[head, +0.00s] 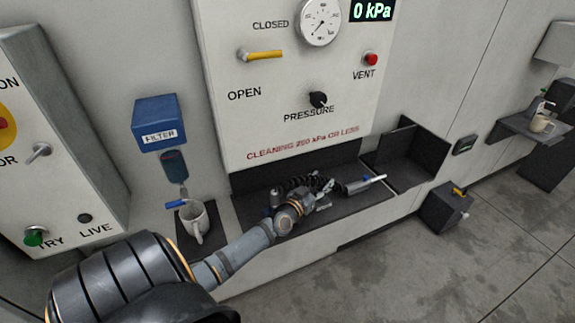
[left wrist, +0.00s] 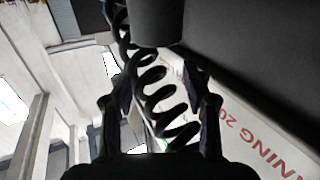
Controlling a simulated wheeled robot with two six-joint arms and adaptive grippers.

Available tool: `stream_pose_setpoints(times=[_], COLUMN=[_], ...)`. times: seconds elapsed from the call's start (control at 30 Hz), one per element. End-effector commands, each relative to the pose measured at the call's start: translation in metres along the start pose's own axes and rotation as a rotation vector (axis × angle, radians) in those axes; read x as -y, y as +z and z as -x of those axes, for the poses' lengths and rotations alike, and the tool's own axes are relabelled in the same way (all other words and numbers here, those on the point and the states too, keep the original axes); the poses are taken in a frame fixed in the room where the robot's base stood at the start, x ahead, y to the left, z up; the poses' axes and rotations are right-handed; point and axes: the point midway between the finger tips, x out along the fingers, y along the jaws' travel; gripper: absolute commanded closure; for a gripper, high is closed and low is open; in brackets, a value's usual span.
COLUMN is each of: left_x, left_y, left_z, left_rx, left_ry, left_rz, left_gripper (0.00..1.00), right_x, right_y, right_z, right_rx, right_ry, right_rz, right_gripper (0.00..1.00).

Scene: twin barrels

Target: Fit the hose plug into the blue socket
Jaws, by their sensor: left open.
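A black coiled hose (head: 300,184) lies along the dark shelf under the panel. At its right is a grey cylindrical piece (head: 355,187) with a blue collar and a pale tip. I cannot tell which part is the hose plug. My left gripper (head: 324,194) is open, low over the shelf beside the hose and left of the grey piece. In the left wrist view the coils (left wrist: 155,90) show between the open fingers, below a dark cylinder (left wrist: 155,22). I cannot make out a clear blue socket. My right gripper is not in view.
A blue filter box (head: 160,122) hangs on the wall, with a blue lever below it above a white mug (head: 196,220). The panel above has a yellow lever (head: 264,54) and a gauge reading 0 kPa. An open dark bin (head: 408,160) stands right of the shelf.

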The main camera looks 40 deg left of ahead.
Motion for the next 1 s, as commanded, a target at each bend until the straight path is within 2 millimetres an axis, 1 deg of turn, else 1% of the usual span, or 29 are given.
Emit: stream_pose_setpoints(times=[0.03, 0.1, 0.2, 0.43, 0.57, 0.77, 0.87, 1.0], left_x=[0.000, -0.001, -0.006, -0.006, -0.036, -0.083, -0.103, -0.132], left_y=[-0.005, -0.006, -0.006, -0.004, 0.000, 0.010, 0.015, 0.026], left_z=[0.013, 0.029, 0.051, 0.105, 0.106, 0.115, 0.122, 0.137], left_rx=[0.004, 0.005, 0.005, 0.007, 0.052, 0.157, 0.219, 0.332], left_ry=[0.002, 0.002, 0.002, 0.004, 0.088, 0.221, 0.280, 0.357], left_rz=[-0.003, -0.002, -0.001, -0.003, 0.005, -0.003, -0.013, -0.036], left_gripper=[0.51, 0.51, 0.51, 0.51, 0.51, 0.51, 0.51, 0.51], right_x=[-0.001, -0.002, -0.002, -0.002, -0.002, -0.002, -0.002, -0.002], right_y=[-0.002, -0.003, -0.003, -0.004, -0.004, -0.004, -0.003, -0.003], right_z=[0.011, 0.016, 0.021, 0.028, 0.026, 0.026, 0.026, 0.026], right_rx=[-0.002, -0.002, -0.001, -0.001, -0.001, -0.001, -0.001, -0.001], right_ry=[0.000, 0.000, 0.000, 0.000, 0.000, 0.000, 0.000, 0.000], right_rz=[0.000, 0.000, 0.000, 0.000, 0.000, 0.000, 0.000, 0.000], right_gripper=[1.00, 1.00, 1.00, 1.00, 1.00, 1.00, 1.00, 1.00])
